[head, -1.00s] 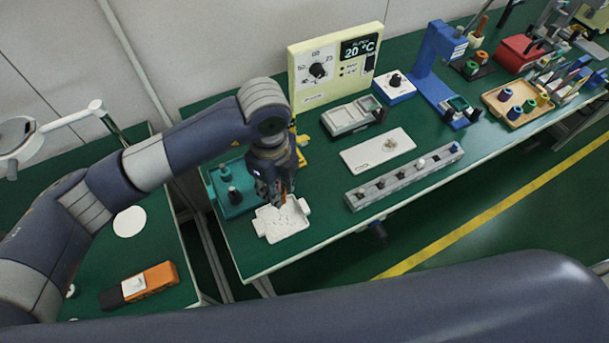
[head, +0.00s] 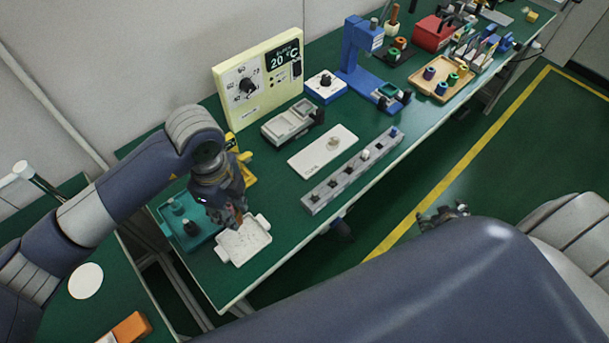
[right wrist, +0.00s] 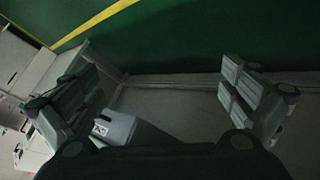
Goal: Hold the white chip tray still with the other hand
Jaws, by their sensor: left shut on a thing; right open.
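The white chip tray (head: 255,243) lies at the near left corner of the green bench, with small specks inside it. My left gripper (head: 238,222) points down at the tray's back edge and is shut on it; the fingertips are small and partly hidden. My right gripper (head: 443,214) shows only in part past my right arm, out over the floor and well apart from the tray. In the right wrist view the right gripper (right wrist: 165,98) is open, with nothing between its fingers.
A teal tray (head: 167,213) with dark knobs stands just left of the chip tray. A grey slotted rail (head: 323,193), a white plate (head: 310,160) and a cream control box (head: 235,112) stand further right and back. The floor beyond the bench's front edge is clear.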

